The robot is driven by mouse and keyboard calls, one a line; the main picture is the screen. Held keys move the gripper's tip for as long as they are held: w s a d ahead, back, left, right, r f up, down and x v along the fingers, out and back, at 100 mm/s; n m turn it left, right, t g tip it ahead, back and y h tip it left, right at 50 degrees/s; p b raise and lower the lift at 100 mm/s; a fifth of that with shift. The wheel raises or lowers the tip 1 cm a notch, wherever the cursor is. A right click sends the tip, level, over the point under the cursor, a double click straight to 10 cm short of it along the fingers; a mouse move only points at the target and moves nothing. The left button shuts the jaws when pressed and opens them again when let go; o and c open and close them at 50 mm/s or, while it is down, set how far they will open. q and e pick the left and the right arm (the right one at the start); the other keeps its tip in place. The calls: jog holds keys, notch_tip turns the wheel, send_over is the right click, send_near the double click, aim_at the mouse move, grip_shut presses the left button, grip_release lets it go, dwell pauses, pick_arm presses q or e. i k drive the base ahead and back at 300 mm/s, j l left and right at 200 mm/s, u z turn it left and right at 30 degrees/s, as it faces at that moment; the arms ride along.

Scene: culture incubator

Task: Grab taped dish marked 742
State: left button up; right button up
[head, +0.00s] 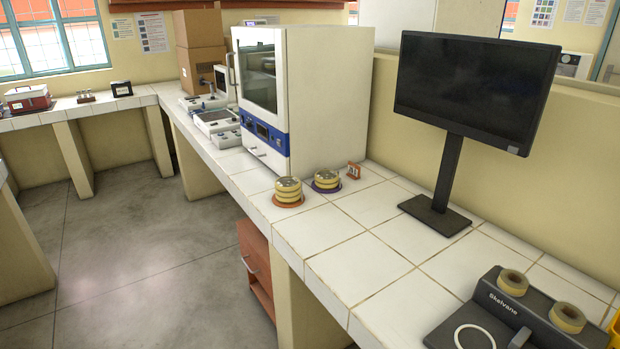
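Two short stacks of round, yellowish dishes stand on the white tiled bench. The front stack (288,190) sits on an orange-brown base, and the other stack (327,180) sits on a purple base just behind and to the right. The number 742 cannot be read on any dish from here. The white incubator (315,95) with a blue control strip stands behind the stacks, its glass door (258,70) appearing shut. Dim shapes show behind the glass. Neither of my grippers is in view.
A black monitor (475,90) rises from the bench at right. A dark device (520,315) marked "Skelvane" with two tape rolls is at front right. The bench between is clear, and the floor (150,260) at left is open.

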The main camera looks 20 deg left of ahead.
aim_at(287, 184)
jog(key=z, duration=0.45)
jog(key=j+z, duration=1)
jog(key=j, duration=0.3)
jog(key=k+j+z, duration=0.15)
jog(key=j, duration=0.2)
jog(key=k+j+z, duration=0.1)
jog(key=j, duration=0.3)
jog(key=k+j, duration=0.1)
jog(key=j, duration=0.25)
jog(key=k+j, duration=0.1)
jog(key=j, duration=0.25)
jog(key=k+j+z, duration=0.1)
jog(key=j, duration=0.25)
